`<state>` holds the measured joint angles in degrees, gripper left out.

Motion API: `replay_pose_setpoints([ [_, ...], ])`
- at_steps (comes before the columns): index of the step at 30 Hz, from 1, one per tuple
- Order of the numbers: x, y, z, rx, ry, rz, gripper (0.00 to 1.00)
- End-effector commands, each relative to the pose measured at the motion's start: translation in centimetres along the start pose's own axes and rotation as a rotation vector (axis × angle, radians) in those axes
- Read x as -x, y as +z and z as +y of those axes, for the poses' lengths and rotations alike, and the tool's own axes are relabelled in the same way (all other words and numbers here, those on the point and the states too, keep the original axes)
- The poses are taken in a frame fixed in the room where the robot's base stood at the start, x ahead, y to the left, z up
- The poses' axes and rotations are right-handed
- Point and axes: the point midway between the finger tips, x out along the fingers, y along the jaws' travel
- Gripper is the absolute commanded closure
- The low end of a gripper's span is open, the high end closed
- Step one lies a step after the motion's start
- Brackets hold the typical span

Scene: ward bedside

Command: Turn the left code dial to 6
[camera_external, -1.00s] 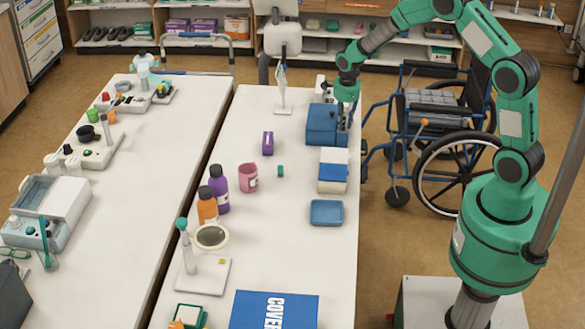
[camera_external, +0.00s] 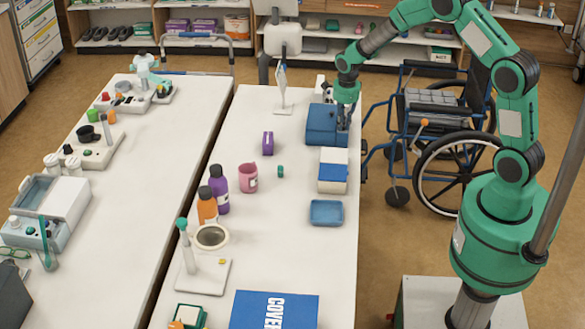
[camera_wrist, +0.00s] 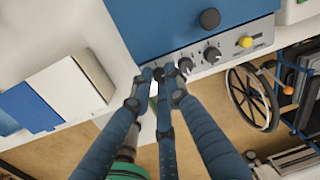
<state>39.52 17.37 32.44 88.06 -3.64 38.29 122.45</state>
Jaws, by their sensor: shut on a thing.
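A blue box (camera_external: 320,122) stands near the far right edge of the right-hand table. It shows large in the wrist view (camera_wrist: 165,25), with a grey front panel carrying a row of dark dials. My gripper (camera_wrist: 160,76) is shut on the left code dial at the panel's left end. The fingers cover most of that dial, so its pointer and number cannot be read. The middle dial (camera_wrist: 186,65) and the right dial (camera_wrist: 212,54) are clear of the fingertips. In the external view my gripper (camera_external: 343,130) is at the box's right side.
A yellow knob (camera_wrist: 245,42) sits right of the dials, and a black knob (camera_wrist: 209,18) is on the blue face. A white and blue box (camera_external: 333,168) stands close by, with a blue tray (camera_external: 326,212) nearer. A wheelchair (camera_external: 440,130) stands right of the table.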

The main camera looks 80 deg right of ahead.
Motion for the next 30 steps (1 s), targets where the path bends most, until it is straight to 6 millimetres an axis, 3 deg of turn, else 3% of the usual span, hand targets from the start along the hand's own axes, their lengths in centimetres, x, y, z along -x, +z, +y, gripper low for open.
replay_pose_setpoints([
  [12,0.02,0.16,-0.02,-0.275,-0.001,0.021,1.00],
  [24,0.04,0.15,-0.03,-0.306,-0.001,0.023,1.00],
  [25,0.04,0.15,-0.03,-0.306,-0.001,0.023,0.79],
  [30,0.03,0.13,-0.03,-0.305,-0.001,0.023,0.77],
])
